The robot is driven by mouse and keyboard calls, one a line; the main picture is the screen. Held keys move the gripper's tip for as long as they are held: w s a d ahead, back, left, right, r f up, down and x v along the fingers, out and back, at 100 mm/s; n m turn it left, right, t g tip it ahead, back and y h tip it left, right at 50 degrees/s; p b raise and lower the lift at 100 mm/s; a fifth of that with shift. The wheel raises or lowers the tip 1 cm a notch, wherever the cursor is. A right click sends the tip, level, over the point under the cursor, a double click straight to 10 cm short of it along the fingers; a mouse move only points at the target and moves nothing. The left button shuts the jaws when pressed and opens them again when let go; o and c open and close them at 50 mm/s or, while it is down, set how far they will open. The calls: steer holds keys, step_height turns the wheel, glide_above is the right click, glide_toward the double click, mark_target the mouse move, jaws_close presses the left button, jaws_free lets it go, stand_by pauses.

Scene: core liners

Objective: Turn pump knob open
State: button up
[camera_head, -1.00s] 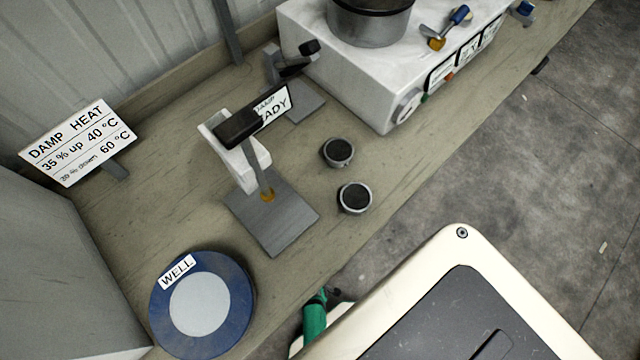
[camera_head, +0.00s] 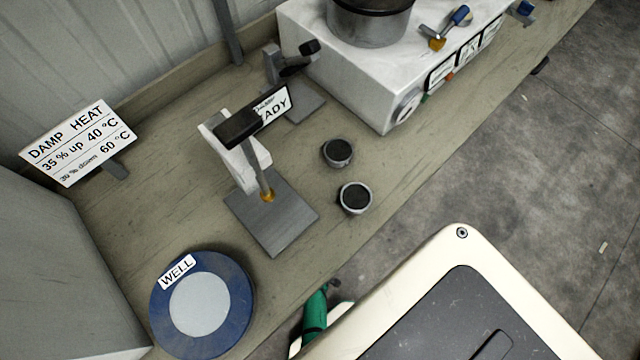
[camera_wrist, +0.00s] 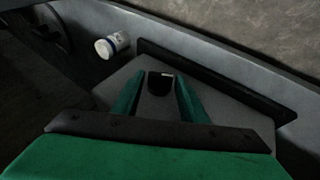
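A white box-shaped unit (camera_head: 345,75) stands at the top of the bench in the head view, with a grey pot (camera_head: 370,25) on it. A blue-handled valve with a brass part (camera_head: 447,28) is on its top. A round dial (camera_head: 406,107) is on its front corner. I cannot tell which of these is the pump knob. My gripper (camera_wrist: 158,85) shows in the wrist view with two green fingers apart and nothing held between them. In the head view a green part of my arm (camera_head: 316,312) is low beside the bench edge, far from the unit.
Two dark-topped round cups (camera_head: 355,198) sit near the bench edge. A stand on a grey plate (camera_head: 280,228), a blue WELL disc (camera_head: 240,310) and a DAMP HEAT sign (camera_head: 80,142) are on the bench. A white cylinder (camera_wrist: 112,45) shows in the wrist view.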

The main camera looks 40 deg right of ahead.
steer(key=c, duration=0.6)
steer(key=shift+w+d+r+m+y, duration=0.1)
steer(key=shift+d+m+y, duration=0.1)
steer(key=shift+y, duration=0.65)
steer(key=shift+d+r+m+y, duration=0.1)
steer(key=shift+d+m+y, duration=0.1)
steer(key=shift+y, duration=0.65)
steer(key=shift+d+g+y, duration=0.25)
steer(key=shift+g+y, duration=0.05)
steer(key=shift+y, duration=0.8)
steer(key=o, duration=1)
steer(key=shift+o, duration=0.2)
steer(key=v, duration=1)
steer(key=shift+s+r, duration=0.3)
